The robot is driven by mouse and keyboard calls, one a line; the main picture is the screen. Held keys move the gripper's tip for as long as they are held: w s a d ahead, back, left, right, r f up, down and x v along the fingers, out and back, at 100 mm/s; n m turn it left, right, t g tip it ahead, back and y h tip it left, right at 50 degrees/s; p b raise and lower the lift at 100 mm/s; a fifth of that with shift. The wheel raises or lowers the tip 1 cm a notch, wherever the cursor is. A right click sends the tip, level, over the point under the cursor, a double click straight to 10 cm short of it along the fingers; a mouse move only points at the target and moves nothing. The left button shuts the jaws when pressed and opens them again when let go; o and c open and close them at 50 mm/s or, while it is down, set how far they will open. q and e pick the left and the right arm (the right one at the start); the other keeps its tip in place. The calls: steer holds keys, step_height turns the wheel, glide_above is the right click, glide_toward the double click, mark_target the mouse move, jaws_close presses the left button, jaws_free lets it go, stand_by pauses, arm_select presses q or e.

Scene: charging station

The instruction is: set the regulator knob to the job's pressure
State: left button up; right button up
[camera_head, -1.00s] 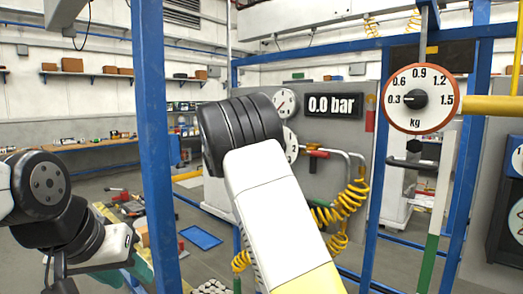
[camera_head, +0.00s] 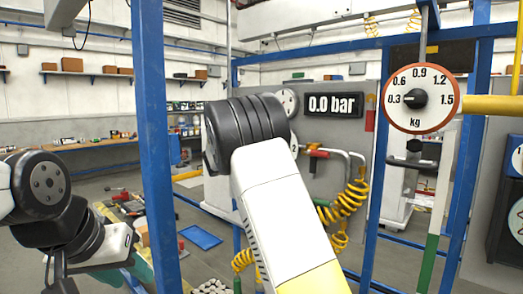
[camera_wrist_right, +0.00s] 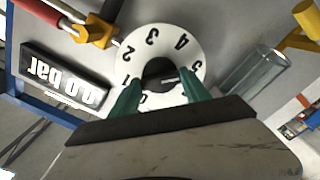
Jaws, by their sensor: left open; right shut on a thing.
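The regulator knob (camera_wrist_right: 160,70) is a dark knob in the middle of a white dial marked up to 5 in the right wrist view. My right gripper (camera_wrist_right: 159,84) has its two green fingers on either side of the knob and is shut on it. The fingers hide part of the dial's lower scale, and I cannot read the knob's setting surely. The pressure display (camera_head: 332,105) reads 0.0 bar. The round kg gauge (camera_head: 418,97) has its black pointer near 0.3. My left gripper (camera_head: 126,273) is open at lower left, away from the panel.
A yellow coiled hose (camera_head: 345,205) and a red-handled valve (camera_head: 317,153) are on the grey panel beside my right arm. Blue frame posts (camera_head: 157,150) stand in front. In the right wrist view, a clear cylinder (camera_wrist_right: 253,75) is right of the dial.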

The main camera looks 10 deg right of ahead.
steer(key=shift+f, duration=0.15)
stand_by(0.3)
steer(key=o, duration=1.4)
steer(key=shift+a, duration=0.1)
steer(key=v, duration=0.7)
steer(key=shift+s+a, duration=0.25)
steer(key=shift+a, duration=0.05)
